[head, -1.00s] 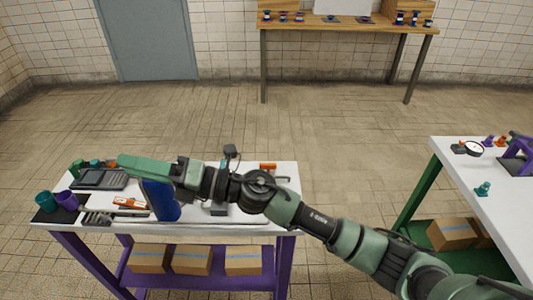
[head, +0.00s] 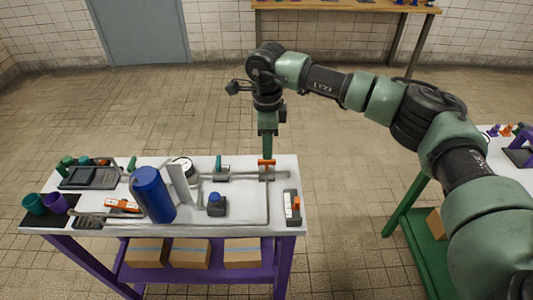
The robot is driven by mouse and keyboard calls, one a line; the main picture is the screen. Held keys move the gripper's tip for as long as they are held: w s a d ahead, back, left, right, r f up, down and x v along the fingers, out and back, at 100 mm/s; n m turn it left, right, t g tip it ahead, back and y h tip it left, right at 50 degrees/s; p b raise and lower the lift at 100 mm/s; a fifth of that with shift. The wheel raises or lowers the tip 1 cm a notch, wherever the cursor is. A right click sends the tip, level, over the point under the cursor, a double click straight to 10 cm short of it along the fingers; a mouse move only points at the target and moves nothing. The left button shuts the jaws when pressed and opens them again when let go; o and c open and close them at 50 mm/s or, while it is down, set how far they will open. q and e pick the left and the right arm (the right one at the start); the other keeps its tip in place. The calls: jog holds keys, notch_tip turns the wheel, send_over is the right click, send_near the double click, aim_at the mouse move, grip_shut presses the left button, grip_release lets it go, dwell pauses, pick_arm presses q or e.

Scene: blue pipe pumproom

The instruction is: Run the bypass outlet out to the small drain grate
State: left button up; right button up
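My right gripper (head: 268,154) points down at the back right of the white bench. Its tips are at or just above an orange handle (head: 267,163) on a thin grey pipe run (head: 245,175); I cannot tell whether they touch. The finger gap does not show. A green-handled fitting (head: 219,168) sits on the same pipe, left of the gripper. A thin pipe runs down the bench's right side (head: 268,205). A small slotted grey piece (head: 88,219) at the front left may be the drain grate. I cannot tell which pipe end is the bypass outlet. My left gripper is out of view.
A tall blue cylinder (head: 153,194) stands mid-bench beside an upright grey plate (head: 179,184) and a round gauge (head: 184,167). Teal and purple cups (head: 53,203) stand at the left. A blue-topped block (head: 216,204) sits in front. A second bench (head: 498,150) is at the right.

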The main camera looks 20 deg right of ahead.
aim_at(267, 165)
jog(key=shift+f+p, duration=0.3)
jog(key=shift+f, duration=1.95)
grip_shut()
